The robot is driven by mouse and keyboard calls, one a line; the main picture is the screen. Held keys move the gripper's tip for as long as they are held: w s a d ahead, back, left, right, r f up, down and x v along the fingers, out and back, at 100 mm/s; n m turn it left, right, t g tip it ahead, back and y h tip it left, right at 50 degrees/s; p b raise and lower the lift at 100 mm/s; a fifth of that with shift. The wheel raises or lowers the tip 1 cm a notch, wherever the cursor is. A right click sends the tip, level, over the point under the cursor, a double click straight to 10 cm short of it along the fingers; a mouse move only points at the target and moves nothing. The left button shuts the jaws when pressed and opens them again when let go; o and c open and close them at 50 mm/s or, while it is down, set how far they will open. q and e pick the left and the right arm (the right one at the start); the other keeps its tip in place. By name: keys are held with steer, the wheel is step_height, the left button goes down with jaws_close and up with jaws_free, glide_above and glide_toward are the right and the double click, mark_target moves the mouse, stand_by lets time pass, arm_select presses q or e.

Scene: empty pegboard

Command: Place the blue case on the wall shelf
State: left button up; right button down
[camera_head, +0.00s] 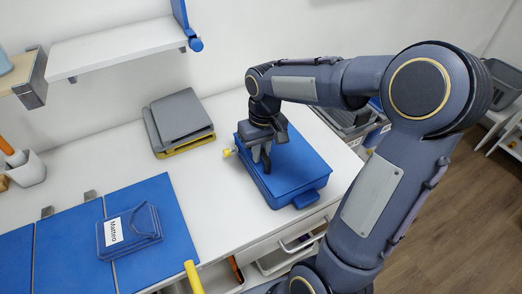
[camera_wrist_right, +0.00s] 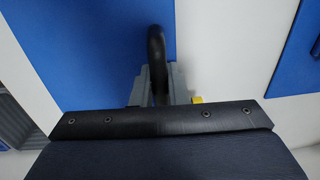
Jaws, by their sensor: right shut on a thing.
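The blue case (camera_head: 300,165) lies flat on the white counter, right of centre in the head view. It has a blue tab on its near right side and a yellow piece by its left edge. My right gripper (camera_head: 262,158) points down at the case's left edge and is shut on it; the exact grip is partly hidden by the fingers. In the right wrist view, the case's blue face (camera_wrist_right: 95,45) shows beside a dark finger. The white wall shelf (camera_head: 115,50) is on the wall at upper left, its top bare. My left gripper is not in view.
A grey case with a yellow base (camera_head: 180,120) stands behind and left of the blue case. Blue mats (camera_head: 165,195) with a labelled blue box (camera_head: 130,232) lie at lower left. A blue upright (camera_head: 187,30) ends the shelf. An open drawer (camera_head: 285,258) is below the counter.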

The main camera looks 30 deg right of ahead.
steer(key=c, duration=1.4)
jaws_free()
steer(key=shift+c, duration=0.2)
